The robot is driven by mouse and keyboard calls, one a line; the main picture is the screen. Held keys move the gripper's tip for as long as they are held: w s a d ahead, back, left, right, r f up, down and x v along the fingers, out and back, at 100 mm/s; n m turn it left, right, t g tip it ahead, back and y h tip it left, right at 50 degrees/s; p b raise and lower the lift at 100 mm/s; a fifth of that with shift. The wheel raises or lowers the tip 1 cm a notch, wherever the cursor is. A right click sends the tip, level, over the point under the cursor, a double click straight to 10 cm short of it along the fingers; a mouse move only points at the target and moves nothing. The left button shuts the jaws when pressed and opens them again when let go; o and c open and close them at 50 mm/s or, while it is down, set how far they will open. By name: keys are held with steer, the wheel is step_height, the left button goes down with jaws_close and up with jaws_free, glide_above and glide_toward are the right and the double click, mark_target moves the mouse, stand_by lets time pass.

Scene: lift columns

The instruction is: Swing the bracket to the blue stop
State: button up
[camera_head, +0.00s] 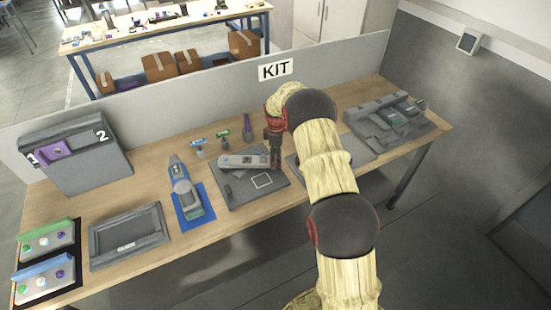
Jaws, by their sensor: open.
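A pale grey bar, which looks like the bracket (243,161), lies across the back of a dark grey plate (238,196) on the workbench. A white square outline is marked on the plate. My gripper (275,164) points down at the bar's right end, over the back right of the plate. It is open, but its fingers are small and dark here. I cannot tell whether they touch the bar. I cannot clearly make out a blue stop on the plate. My arm hides part of the bench right of the plate.
A grey and blue device (180,181) stands on a blue mat left of the plate. Small blue-, green- and purple-topped items (223,136) stand behind it. A grey tray (129,236) lies further left. A grey fixture (388,122) is at the right. A low partition (200,101) runs behind.

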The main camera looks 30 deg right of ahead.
step_height(320, 180, up, 12)
stand_by(0.7)
steer(key=shift+f, duration=0.1)
stand_by(0.6)
